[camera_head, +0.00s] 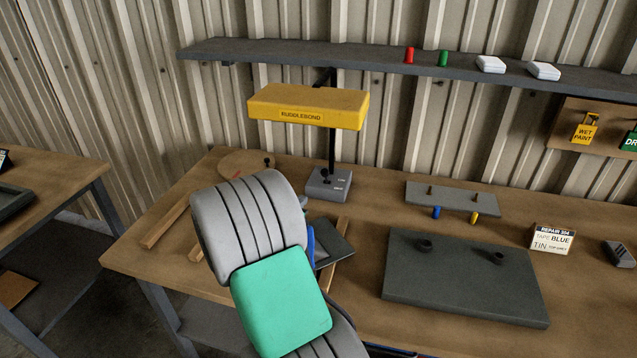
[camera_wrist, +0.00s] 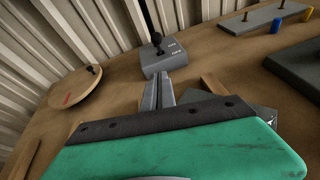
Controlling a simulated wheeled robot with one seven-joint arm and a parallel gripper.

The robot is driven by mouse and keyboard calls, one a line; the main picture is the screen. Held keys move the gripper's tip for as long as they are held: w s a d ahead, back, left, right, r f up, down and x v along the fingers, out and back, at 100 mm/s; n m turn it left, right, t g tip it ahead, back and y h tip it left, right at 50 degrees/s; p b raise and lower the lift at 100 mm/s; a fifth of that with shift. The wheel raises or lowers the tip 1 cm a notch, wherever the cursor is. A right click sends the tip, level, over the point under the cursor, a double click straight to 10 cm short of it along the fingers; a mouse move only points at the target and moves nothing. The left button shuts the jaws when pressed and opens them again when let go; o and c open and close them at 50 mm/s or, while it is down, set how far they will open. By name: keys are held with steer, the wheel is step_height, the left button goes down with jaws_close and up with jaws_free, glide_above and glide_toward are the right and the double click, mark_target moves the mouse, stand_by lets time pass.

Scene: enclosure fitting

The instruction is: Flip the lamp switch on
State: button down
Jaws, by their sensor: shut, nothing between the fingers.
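The lamp has a wide yellow head (camera_head: 307,105) on a thin black post above a grey base box (camera_head: 329,186) at the back of the bench. The base also shows in the wrist view (camera_wrist: 165,62), with small white lettering on its top. A small black switch lever (camera_head: 326,178) stands on the base; it shows in the wrist view too (camera_wrist: 158,42). Which marking it points to is too small to tell. My gripper (camera_wrist: 160,76) is shut and empty, its fingertips in front of the base near its front edge. In the head view my arm mostly hides the gripper.
A round wooden board (camera_wrist: 77,88) lies left of the lamp. A grey peg plate (camera_head: 452,198) and a dark panel (camera_head: 465,278) lie to the right. A dark flat piece (camera_head: 333,243) and wooden strips (camera_head: 166,222) lie near my arm. A shelf (camera_head: 400,68) runs above.

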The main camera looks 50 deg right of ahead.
steer(key=p, duration=0.2)
glide_toward(326, 176)
steer(key=f, duration=0.1)
steer(key=w+d+f, duration=0.1)
steer(key=f, duration=0.1)
steer(key=w+d+f, duration=0.1)
steer(key=f, duration=0.1)
steer(key=d, duration=0.1)
steer(key=d+r, duration=0.1)
steer(key=d, duration=0.1)
steer(key=shift+w+d+r+p, duration=0.15)
steer(key=shift+w+r+p, duration=0.15)
steer(key=shift+w+r, duration=0.1)
steer(key=shift+w+r, duration=0.1)
